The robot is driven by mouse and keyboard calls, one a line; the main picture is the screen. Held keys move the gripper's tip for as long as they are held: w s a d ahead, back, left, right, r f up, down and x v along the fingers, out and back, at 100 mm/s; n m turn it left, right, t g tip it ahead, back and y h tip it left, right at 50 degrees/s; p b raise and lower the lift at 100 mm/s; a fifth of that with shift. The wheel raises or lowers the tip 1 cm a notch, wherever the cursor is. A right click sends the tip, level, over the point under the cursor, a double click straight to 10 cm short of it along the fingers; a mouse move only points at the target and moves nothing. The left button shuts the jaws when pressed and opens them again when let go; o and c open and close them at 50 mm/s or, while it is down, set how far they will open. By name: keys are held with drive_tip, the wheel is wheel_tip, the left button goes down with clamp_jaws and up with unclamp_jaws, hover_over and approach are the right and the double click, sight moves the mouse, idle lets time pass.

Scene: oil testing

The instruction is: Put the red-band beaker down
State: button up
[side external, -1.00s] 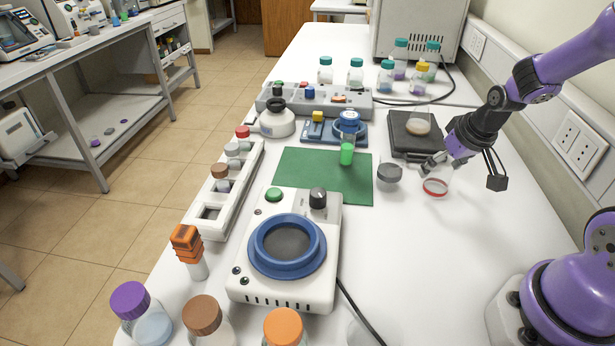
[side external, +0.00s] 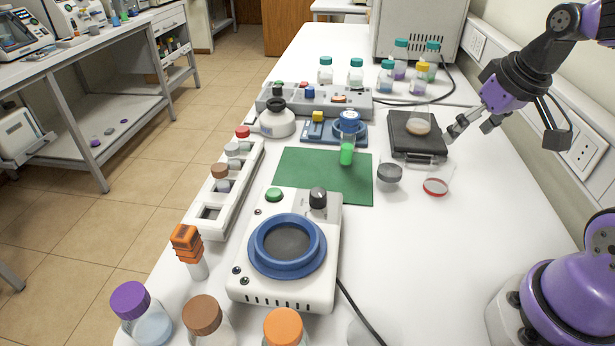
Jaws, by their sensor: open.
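The red-band beaker (side external: 436,186) stands upright on the white bench, right of the green mat. It is clear glass with a red band near its base, and its upper walls are faint. My gripper (side external: 463,134) is open and empty, above and to the right of the beaker, clear of it. Its fingers point down and left, near the right edge of the dark scale.
A beaker with grey contents (side external: 389,174) stands just left of the red-band beaker. The green mat (side external: 310,170) carries a green-filled beaker (side external: 347,154). Bench to the right front is clear.

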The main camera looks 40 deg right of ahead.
drive_tip(key=s+a+r+n+t+y, duration=0.1)
drive_tip(key=s+a+n, duration=0.1)
drive_tip(key=a, duration=0.7)
drive_tip(key=shift+s+a+r+n, duration=0.2)
drive_tip(key=shift+s+r+n, duration=0.15)
drive_tip(key=shift+s, duration=0.25)
